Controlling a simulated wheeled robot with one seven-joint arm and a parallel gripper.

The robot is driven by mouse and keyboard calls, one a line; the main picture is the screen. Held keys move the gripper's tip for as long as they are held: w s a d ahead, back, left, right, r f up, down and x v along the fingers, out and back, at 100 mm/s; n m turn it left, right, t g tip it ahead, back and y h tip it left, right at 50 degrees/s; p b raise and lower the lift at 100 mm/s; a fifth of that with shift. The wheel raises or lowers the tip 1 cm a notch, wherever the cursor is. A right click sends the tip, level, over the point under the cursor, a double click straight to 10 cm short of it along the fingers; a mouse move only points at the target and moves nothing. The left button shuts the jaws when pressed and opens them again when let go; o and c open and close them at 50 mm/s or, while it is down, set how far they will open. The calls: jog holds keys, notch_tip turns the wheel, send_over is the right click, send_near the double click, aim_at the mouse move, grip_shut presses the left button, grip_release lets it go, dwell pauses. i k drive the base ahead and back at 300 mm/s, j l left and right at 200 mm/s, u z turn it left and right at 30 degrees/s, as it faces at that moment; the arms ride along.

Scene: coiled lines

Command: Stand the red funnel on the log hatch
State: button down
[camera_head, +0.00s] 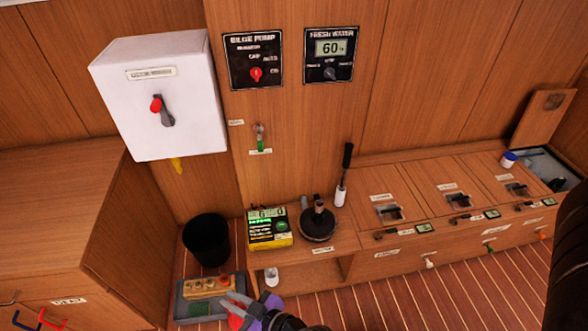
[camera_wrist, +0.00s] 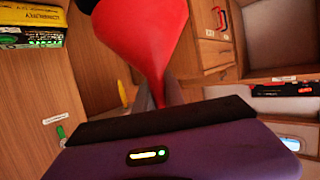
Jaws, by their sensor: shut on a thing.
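The red funnel (camera_wrist: 143,38) fills the top middle of the wrist view, its narrow end toward my gripper. My gripper (camera_wrist: 158,97) is shut on that narrow end. In the head view my gripper (camera_head: 237,305) is low in the picture, in front of the bench; only a little red of the funnel (camera_head: 235,322) shows beside it. Several labelled hatches with recessed latches lie along the bench top: a left one (camera_head: 377,190), a middle one (camera_head: 440,172) and a right one (camera_head: 497,168). Their labels are too small to read, so I cannot tell which is the log hatch.
A yellow-green box (camera_head: 268,228) and a black round-based pump (camera_head: 318,224) stand on the bench's left part. A white-blue jar (camera_head: 508,160) stands by an open compartment (camera_head: 548,165) at far right. A black bin (camera_head: 207,240) and a grey tray (camera_head: 200,308) are at left.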

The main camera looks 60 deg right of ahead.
aim_at(484, 168)
jog(key=k+l+z, duration=0.1)
jog(key=k+l, duration=0.55)
jog(key=l, duration=0.2)
jog(key=k+l+z, duration=0.15)
jog(key=k+l, duration=0.2)
jog(key=k+l+z, duration=0.15)
jog(key=l, duration=0.85)
jog(key=l+z, duration=0.15)
jog(key=l, duration=0.8)
jog(key=i+l, duration=0.1)
jog(key=l, duration=0.2)
